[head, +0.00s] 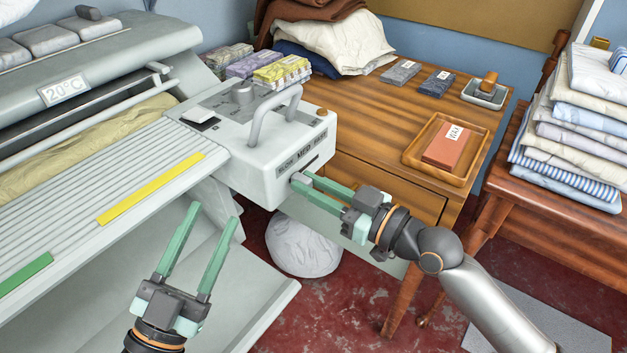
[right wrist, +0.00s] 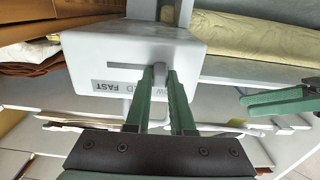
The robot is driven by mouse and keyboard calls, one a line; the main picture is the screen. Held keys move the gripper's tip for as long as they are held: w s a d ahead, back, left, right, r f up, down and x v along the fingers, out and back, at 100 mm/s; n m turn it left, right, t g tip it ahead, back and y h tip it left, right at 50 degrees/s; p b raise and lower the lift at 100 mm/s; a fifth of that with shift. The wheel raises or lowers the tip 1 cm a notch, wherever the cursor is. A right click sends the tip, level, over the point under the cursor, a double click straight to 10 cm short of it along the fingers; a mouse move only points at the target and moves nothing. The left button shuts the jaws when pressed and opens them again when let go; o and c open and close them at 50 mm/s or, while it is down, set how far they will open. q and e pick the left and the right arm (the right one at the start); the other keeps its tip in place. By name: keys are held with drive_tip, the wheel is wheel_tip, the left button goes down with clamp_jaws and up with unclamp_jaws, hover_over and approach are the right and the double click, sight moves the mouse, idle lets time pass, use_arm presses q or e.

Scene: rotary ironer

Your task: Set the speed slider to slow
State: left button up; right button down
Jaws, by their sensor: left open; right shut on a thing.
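The ironer's pale grey control box (head: 262,172) carries a front slot with the labels SLOW, MED and FAST above it, SLOW at the left in the head view. My right gripper (head: 299,182) is at the slot's left part, below SLOW. In the right wrist view, which shows the box upside down, my right gripper (right wrist: 160,78) is shut on the slider knob (right wrist: 159,69). The knob is at the SLOW side, far from FAST. The fingers partly cover the labels and the slot's end there. My left gripper (head: 213,212) is open and empty, in front of the ironer's slatted feed table.
A handle (head: 272,115) rises from the box top. The wooden table (head: 360,125) behind holds boxes, folded cloth and a tray (head: 470,163) with a wax block. A white bundle (head: 303,245) lies on the floor below the box. Folded linen (head: 575,130) is stacked at right.

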drive_tip(key=shift+s+a, duration=0.15)
drive_tip(key=shift+s, duration=0.05)
drive_tip(key=c, duration=0.8)
unclamp_jaws()
drive_tip(key=shift+o, duration=0.2)
use_arm(q)
drive_tip(key=s+r+m+h+b, duration=0.1)
drive_tip(key=s+r+m+h, duration=0.4)
drive_tip(key=r+h, duration=0.1)
drive_tip(key=shift+s+d+r+t+b, duration=0.15)
drive_tip(key=shift+d+r+t+b, duration=0.15)
drive_tip(key=shift+d+r+t, duration=0.25)
use_arm(e)
drive_tip(key=v, duration=1.2)
drive_tip(key=shift+d, duration=0.25)
use_arm(q)
drive_tip(key=shift+a, duration=0.1)
use_arm(e)
drive_tip(key=shift+s, duration=0.1)
